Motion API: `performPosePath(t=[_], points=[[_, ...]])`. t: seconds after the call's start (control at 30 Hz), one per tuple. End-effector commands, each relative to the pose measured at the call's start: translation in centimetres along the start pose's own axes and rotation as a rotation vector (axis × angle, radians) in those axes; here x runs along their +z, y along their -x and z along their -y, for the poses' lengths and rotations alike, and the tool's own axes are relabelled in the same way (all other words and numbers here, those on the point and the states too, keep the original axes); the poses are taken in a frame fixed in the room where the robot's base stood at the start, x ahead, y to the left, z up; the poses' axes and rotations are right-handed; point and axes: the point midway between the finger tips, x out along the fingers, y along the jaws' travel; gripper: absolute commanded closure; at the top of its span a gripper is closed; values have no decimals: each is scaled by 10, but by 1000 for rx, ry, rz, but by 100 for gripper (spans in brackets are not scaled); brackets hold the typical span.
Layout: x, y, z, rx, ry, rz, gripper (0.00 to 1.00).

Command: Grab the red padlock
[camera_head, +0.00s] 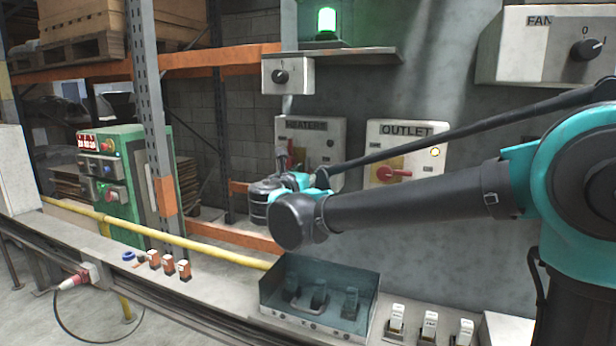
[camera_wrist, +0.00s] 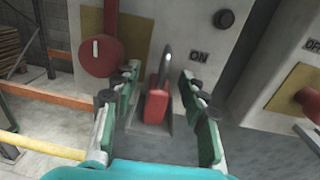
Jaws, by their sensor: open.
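The red padlock (camera_wrist: 156,102) with a grey metal shackle shows in the wrist view. It is upright on a small grey bracket (camera_wrist: 150,126) in front of the heaters box. My gripper (camera_wrist: 163,82) is open, with one finger to the left of the padlock and one to its right. The padlock appears between the fingers with gaps on both sides; its exact depth is hard to tell. In the head view my arm reaches to the heaters box (camera_head: 334,135), and my wrist and gripper (camera_head: 300,180) hide the padlock there.
A red rotary switch (camera_wrist: 100,52) on a yellow plate is left of the padlock in the wrist view. The outlet box (camera_head: 408,135) stands to the right. Below are a dark tray (camera_head: 270,288) and several small switches on the ledge. A yellow pipe (camera_head: 200,248) runs along the left.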

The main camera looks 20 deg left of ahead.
Motion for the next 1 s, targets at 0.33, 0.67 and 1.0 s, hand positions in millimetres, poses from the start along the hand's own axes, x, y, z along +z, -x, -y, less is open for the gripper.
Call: performPosePath(t=[0.33,0.67,1.0], points=[[0,-2,0,1,0,0,71],[0,-2,0,1,0,0,100],[2,-1,0,1,0,0,100]])
